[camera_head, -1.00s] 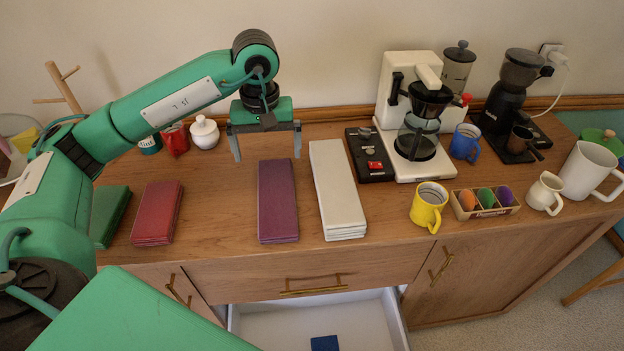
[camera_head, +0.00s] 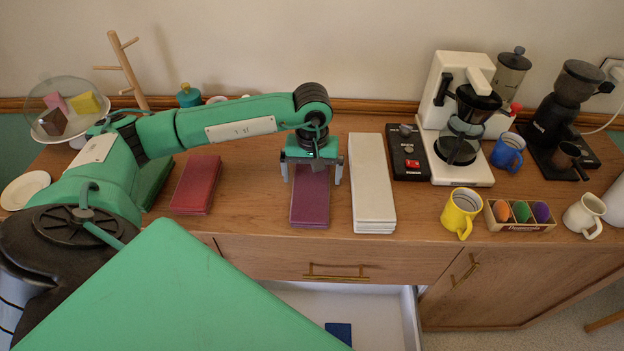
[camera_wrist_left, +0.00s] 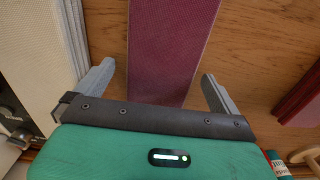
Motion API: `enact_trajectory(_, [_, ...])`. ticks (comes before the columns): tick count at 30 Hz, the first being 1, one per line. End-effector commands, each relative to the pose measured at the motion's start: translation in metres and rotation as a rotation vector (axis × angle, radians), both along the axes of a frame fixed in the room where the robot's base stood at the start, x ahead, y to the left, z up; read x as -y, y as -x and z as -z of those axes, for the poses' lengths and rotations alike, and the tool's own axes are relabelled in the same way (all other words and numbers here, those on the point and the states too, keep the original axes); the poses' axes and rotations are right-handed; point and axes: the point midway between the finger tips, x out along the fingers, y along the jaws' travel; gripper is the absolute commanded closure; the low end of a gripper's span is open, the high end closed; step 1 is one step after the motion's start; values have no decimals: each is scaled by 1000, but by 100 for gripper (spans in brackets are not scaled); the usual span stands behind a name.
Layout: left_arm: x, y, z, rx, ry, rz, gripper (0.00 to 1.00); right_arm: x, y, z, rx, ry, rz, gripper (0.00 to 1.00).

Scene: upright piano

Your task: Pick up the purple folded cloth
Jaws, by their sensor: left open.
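The purple folded cloth (camera_head: 310,203) lies flat on the wooden counter, between a red folded cloth and a white folded cloth. My left gripper (camera_head: 311,178) is open above the cloth's far part, with one finger on either side of it. In the left wrist view the purple cloth (camera_wrist_left: 168,45) runs between the two spread fingers of the left gripper (camera_wrist_left: 160,90), with a gap on each side. The gripper hides the cloth's far end in the head view. My right gripper is not in view.
The white folded cloth (camera_head: 371,190) lies close to the right finger. The red folded cloth (camera_head: 196,184) lies to the left, beside a green one (camera_head: 152,182). A black control box (camera_head: 408,150) and coffee maker stand right. The drawer (camera_head: 380,307) below is open.

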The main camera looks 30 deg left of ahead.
Motion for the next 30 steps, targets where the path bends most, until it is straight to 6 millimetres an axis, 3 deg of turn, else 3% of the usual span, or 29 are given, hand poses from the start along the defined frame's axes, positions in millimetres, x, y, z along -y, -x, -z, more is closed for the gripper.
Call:
enact_trajectory(6, [0, 0, 19, 1, 1, -2, 0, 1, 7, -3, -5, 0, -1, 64])
enact_trajectory(12, [0, 0, 20, 1, 0, -2, 0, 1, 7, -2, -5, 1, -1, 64])
enact_trajectory(20, [0, 0, 20, 1, 0, -2, 49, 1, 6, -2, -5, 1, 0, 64])
enact_trajectory(30, [0, -1, 15, 4, 0, -2, 49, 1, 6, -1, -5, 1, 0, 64])
